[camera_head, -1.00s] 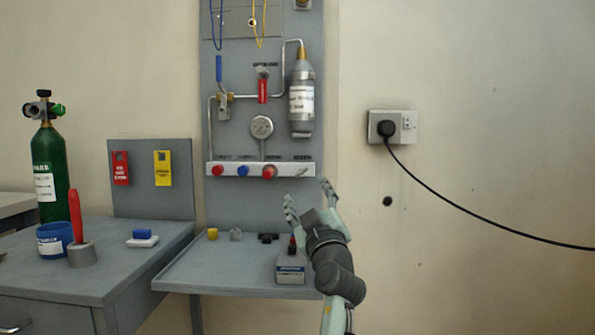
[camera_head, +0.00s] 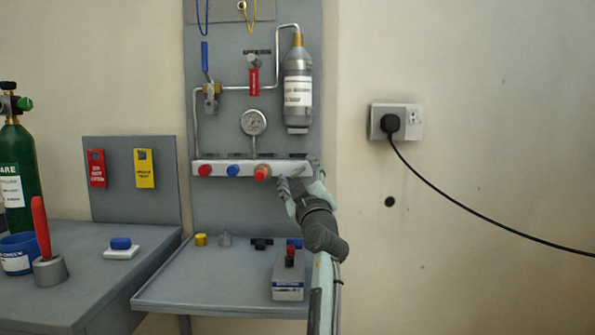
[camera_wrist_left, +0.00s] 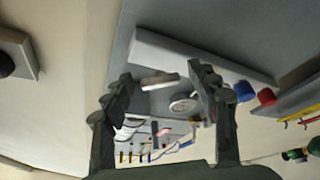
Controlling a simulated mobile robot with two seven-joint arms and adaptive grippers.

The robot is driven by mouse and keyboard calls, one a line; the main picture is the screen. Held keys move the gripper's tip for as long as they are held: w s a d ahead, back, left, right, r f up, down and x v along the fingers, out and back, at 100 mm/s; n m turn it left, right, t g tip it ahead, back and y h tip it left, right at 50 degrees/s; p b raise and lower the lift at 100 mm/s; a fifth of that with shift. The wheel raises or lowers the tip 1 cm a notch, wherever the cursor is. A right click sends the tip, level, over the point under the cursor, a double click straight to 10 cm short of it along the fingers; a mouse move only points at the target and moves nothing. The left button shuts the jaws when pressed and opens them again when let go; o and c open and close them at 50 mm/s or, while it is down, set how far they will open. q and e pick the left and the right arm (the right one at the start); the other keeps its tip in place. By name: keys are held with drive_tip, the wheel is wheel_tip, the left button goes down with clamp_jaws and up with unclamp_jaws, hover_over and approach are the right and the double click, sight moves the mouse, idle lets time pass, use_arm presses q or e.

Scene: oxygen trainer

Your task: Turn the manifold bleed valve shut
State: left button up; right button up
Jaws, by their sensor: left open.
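The manifold (camera_head: 215,168) is a white horizontal bar on the grey wall panel, with red and blue knobs. The bleed valve's small silver lever (camera_wrist_left: 160,82) shows in the left wrist view, near the end of the manifold bar (camera_wrist_left: 170,48). My left gripper (camera_head: 299,176) is open at the manifold's right end. In the left wrist view its fingers (camera_wrist_left: 165,85) stand on either side of the lever, with gaps visible on both sides. In the head view the gripper largely hides the lever. My right gripper is not in view.
A pressure gauge (camera_head: 254,122) and a silver cylinder (camera_head: 298,92) sit above the manifold. A grey box (camera_head: 289,276) with a red-topped part stands on the shelf (camera_head: 215,292) below. The wall right of the panel is clear up to a socket (camera_head: 413,118) with a plug.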

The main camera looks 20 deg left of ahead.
use_arm(q)
drive_tip(key=shift+w+a+r, duration=0.1)
drive_tip(key=shift+w+a, duration=0.05)
drive_tip(key=shift+w, duration=0.15)
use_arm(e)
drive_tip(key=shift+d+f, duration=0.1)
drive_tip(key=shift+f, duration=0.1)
use_arm(q)
drive_tip(key=c, duration=1.2)
